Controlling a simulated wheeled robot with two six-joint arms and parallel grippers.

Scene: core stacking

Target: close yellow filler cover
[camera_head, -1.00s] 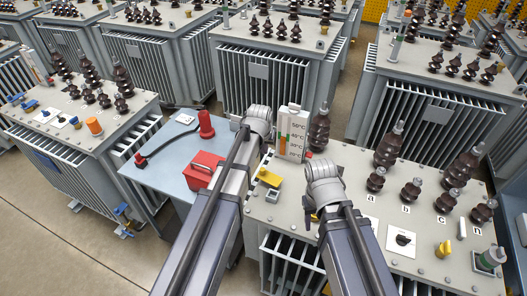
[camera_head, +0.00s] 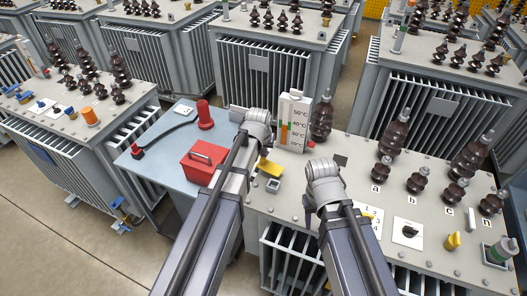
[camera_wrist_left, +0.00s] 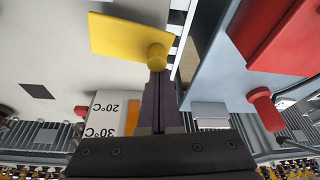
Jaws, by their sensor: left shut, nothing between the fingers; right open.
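The yellow filler cover (camera_head: 269,168) is on the top of the near transformer, tilted up beside a small square filler opening (camera_head: 273,185). In the left wrist view it is a yellow plate (camera_wrist_left: 125,37) with a round yellow knob at its edge. My left gripper (camera_wrist_left: 157,75) is shut and empty, its dark fingertips right at that knob; I cannot tell whether they touch. In the head view my left wrist hides its fingers. My right gripper (camera_head: 309,207) is low over the transformer top, right of the opening, its fingers mostly hidden by my arm; it is open.
A thermometer panel (camera_head: 294,120) stands behind the cover. A blue-grey table (camera_head: 160,165) with a red box (camera_head: 203,163) and a red cylinder (camera_head: 205,115) adjoins on the left. Brown insulators (camera_head: 393,136) and a yellow knob (camera_head: 452,241) are to the right.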

